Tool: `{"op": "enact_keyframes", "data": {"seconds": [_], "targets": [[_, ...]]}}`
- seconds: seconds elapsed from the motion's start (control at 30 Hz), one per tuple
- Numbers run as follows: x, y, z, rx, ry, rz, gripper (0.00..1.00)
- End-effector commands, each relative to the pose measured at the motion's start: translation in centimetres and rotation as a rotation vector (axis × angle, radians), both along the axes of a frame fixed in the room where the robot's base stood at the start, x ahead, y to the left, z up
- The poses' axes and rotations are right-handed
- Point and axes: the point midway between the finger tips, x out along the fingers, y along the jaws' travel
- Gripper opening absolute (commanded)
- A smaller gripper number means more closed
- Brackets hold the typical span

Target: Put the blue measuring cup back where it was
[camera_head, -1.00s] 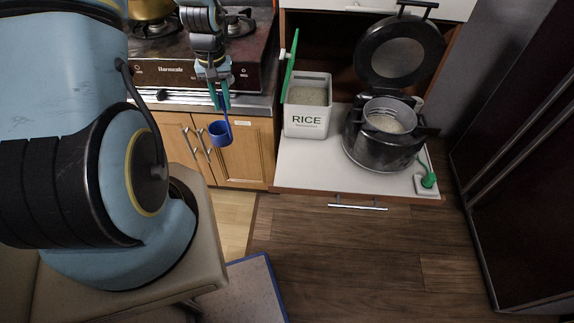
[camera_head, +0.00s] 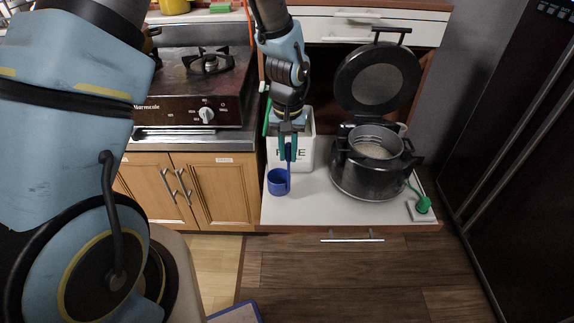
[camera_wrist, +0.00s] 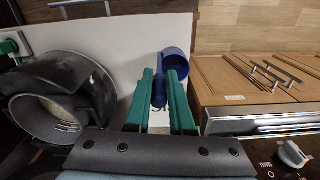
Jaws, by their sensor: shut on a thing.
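The blue measuring cup (camera_head: 278,182) hangs by its handle below my gripper (camera_head: 288,152), in front of the rice bin. My gripper is shut on the handle. In the wrist view the cup (camera_wrist: 174,60) shows beyond the green fingertips of my gripper (camera_wrist: 160,82), with the handle between them. The cup is over or just in front of the white pull-out shelf; I cannot tell its exact height. No utensil rail shows clearly in these views.
The white rice bin (camera_head: 306,135) is partly hidden behind my gripper. An open rice cooker (camera_head: 365,178) stands right of it on the white shelf (camera_head: 310,210). The stove (camera_head: 195,95) is at left above wooden cabinets (camera_head: 222,185).

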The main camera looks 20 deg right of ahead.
Motion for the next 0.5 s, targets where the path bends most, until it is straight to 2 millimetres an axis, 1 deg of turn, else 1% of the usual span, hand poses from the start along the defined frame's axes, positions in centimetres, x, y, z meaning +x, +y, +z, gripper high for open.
{"op": "enact_keyframes", "data": {"seconds": [0.1, 0.23, 0.33, 0.5], "targets": [[-0.1, 0.1, -1.7, 0.003, 0.003, -0.001, 0.0], [0.0, 0.1, -3.4, 0.002, 0.001, 0.0, 0.0], [0.0, 0.1, -4.0, 0.001, 0.0, 0.0, 0.0], [0.0, 0.0, -4.0, 0.0, 0.0, 0.0, 0.0]]}}
